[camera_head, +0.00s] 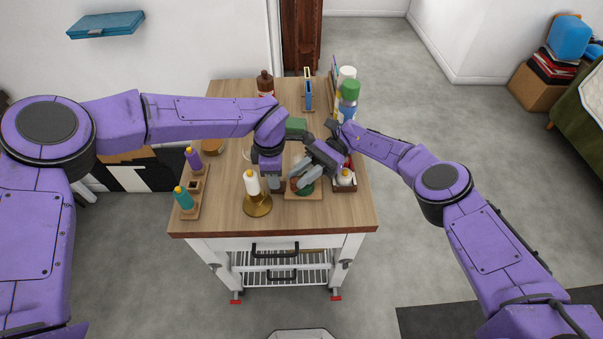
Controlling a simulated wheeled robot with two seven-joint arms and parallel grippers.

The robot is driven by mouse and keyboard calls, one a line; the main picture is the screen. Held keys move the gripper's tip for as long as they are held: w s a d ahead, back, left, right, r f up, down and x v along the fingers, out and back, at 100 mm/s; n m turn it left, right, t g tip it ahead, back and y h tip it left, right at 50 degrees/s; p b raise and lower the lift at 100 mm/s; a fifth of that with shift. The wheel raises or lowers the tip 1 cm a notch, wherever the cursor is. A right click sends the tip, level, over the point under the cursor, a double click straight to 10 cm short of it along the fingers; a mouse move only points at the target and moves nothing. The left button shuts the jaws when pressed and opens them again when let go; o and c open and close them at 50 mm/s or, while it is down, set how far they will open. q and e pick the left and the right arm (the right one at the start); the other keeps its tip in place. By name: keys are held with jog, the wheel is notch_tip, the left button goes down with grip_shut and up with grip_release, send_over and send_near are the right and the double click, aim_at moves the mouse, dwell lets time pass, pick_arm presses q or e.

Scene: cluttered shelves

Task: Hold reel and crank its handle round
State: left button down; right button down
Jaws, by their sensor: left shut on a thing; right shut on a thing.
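The reel (306,188) shows as a small green round part with a reddish edge on a wooden base (316,195), near the front of the wooden cart top. My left gripper (272,184) points down at the reel's left side and is shut on it, as far as I can see. My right gripper (298,180) reaches in from the upper right, its fingers over the reel, and is shut on what seems to be the crank handle. The handle itself is hidden by the fingers.
A white candle-like spool on a brass stand (258,207) stands close left of my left gripper. A dark tray with a white bottle (345,177) is just right of the reel. Coloured bottles (183,197) stand on the left edge; more bottles (348,92) stand at the back.

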dwell(0.3)
jog(key=c, duration=1.2)
grip_release()
jog(key=shift+d, duration=0.1)
